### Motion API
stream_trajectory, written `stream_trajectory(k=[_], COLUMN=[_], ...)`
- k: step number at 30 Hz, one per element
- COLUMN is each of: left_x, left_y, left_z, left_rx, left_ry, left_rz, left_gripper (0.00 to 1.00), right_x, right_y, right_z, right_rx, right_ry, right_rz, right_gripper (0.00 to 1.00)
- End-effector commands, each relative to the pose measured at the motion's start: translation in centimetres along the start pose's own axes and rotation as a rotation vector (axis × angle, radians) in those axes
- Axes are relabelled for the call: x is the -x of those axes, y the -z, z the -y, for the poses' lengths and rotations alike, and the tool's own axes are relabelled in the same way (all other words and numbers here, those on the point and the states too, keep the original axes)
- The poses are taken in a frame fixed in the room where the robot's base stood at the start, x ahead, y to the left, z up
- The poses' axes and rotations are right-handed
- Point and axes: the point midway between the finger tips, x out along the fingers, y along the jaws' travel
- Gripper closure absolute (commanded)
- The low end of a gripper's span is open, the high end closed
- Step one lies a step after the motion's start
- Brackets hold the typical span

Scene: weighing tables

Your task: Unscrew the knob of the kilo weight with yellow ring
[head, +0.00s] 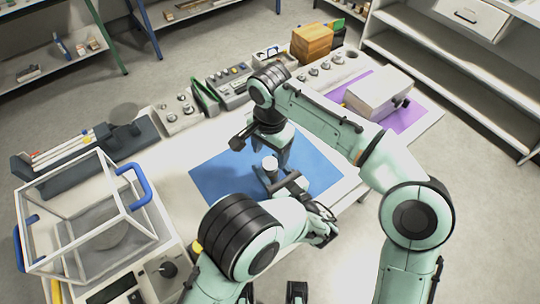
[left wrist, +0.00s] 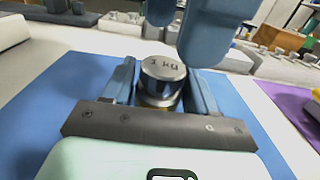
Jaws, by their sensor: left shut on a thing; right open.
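The kilo weight (left wrist: 162,78) is a shiny metal cylinder marked "1 kg", with a yellowish band low on it in the left wrist view. In the head view the weight (head: 270,163) stands upright over the blue mat (head: 220,180). My left gripper (left wrist: 162,92) is shut on the weight's body, one finger at each side; it also shows in the head view (head: 276,180). My right gripper (head: 277,154) points down from above, open, its fingers (left wrist: 215,30) just over the weight. I cannot clearly tell the knob from these fingers.
A glass-sided balance case (head: 80,222) with blue handles stands at the left. A grey box (head: 378,94) sits on a purple mat (head: 405,118) at the right. Weight sets and a wooden box (head: 312,42) line the back. The blue mat's left part is clear.

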Motion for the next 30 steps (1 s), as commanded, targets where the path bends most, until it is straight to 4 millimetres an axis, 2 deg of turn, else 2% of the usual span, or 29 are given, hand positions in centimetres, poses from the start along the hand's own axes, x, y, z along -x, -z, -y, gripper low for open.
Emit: stream_trajectory(k=[3, 9, 12, 17, 24, 30], left_x=[0.0, 0.0, 0.0, 0.0, -0.1, -0.1], left_y=[0.0, 0.0, 0.0, 0.0, 0.0, 0.0], left_z=[-0.1, -0.1, -0.1, -0.1, -0.1, -0.1], left_rx=[-0.002, -0.002, -0.002, -0.002, -0.002, -0.002], left_ry=[-0.002, -0.003, -0.003, -0.003, -0.003, -0.002], left_rz=[0.000, 0.000, 0.000, 0.000, 0.000, 0.000], left_gripper=[1.00, 1.00, 1.00, 1.00, 1.00, 1.00], right_x=[0.7, 3.1, 3.2, 1.3, -2.5, -4.2], right_y=[0.0, -0.1, 0.0, 0.0, -0.1, -0.1], right_z=[0.1, 0.1, 0.0, -0.1, -0.1, -0.1], right_rx=[-0.038, -0.246, -0.294, -0.298, -0.296, -0.297], right_ry=[0.002, 0.001, -0.004, -0.006, -0.006, -0.003], right_rz=[-0.001, 0.000, 0.000, 0.002, 0.003, 0.002], right_gripper=[0.35, 0.35, 0.35, 0.35, 0.35, 0.35])
